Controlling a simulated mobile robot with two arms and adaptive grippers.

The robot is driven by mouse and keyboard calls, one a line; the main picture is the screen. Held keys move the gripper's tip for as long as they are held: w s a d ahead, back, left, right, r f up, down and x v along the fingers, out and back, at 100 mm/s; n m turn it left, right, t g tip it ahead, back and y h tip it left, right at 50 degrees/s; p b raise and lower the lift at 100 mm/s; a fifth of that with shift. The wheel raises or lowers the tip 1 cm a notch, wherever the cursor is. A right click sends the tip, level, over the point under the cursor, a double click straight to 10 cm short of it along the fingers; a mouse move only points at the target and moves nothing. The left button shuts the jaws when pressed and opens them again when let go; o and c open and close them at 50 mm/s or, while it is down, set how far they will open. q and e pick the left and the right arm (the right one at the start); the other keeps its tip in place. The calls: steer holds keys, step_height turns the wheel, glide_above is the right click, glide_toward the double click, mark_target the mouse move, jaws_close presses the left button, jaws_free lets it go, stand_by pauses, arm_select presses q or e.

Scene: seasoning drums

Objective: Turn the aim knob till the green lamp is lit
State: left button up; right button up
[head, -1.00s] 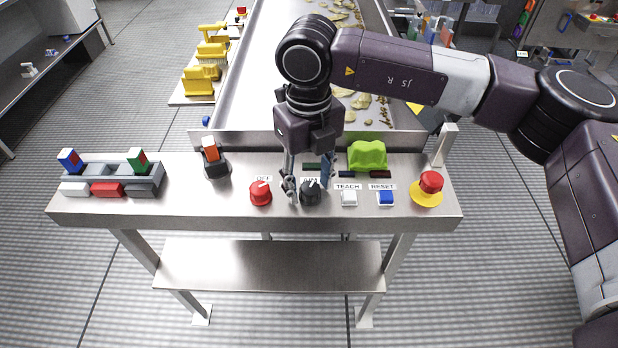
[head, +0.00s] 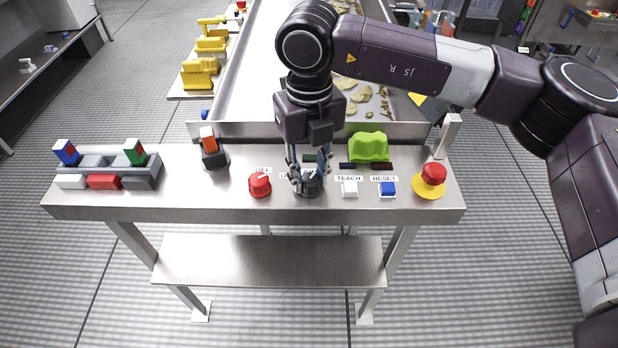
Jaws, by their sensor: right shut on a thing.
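The black aim knob (head: 308,189) sits on the steel console top (head: 240,212), between a red knob and the TEACH button. Its label is mostly hidden by the gripper. My right gripper (head: 309,180) points down from above, shut on the aim knob with a finger on either side. A dark green panel (head: 313,158) shows partly behind the fingers and looks unlit; I cannot tell if it is the green lamp. My left gripper is not in view.
Close by are the red OFF knob (head: 260,185), white TEACH button (head: 350,189), blue RESET button (head: 387,189) and red stop button (head: 433,175) on yellow. A bright green lump (head: 368,147) sits behind. A grey block rack (head: 105,170) stands left.

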mark_target(310, 177)
steer(key=shift+f+m+b, duration=0.1)
steer(key=shift+m+b, duration=0.4)
steer(key=shift+m, duration=0.1)
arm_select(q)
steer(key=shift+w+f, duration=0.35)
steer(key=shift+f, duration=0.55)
arm_select(e)
steer(key=o, duration=1.2)
steer(key=shift+c, duration=0.2)
steer(key=shift+r, duration=0.2)
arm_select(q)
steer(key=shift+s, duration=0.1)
arm_select(e)
step_height(310, 177, up, 12)
